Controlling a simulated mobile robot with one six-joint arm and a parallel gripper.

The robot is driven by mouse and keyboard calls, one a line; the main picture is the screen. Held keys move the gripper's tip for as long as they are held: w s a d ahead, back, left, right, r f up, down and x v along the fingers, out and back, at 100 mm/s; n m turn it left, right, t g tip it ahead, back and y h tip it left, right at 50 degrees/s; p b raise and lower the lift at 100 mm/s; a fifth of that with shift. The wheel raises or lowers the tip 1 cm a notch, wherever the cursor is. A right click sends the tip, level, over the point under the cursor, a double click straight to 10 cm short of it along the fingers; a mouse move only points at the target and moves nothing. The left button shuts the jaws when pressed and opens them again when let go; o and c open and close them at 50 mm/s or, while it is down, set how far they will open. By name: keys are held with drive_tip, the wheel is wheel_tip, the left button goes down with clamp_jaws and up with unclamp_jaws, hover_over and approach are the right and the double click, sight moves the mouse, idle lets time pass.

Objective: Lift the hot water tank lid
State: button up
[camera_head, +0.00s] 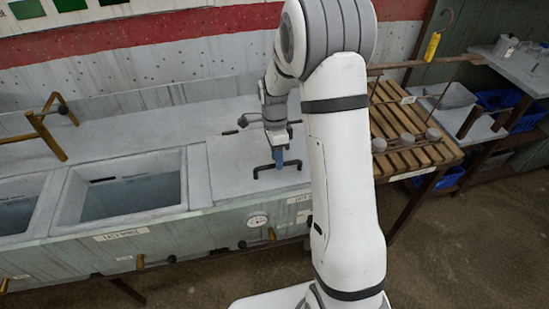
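The hot water tank lid (232,177) is a flat grey panel lying on the counter, to the right of two open basins. A black bar handle (262,170) stands on it. My white arm covers the right part of the lid and counter.
An open water basin (72,207) lies left of the lid, with a brass-coloured rail (38,130) behind. A round gauge (257,220) is on the front panel. A wooden slatted rack (418,153) with grey knobs stands to the right. Blue crates (500,100) are farther right.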

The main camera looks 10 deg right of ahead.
drive_tip(key=shift+s+f, duration=0.1)
drive_tip(key=shift+f, duration=0.35)
drive_tip(key=shift+c, duration=0.4)
clamp_jaws()
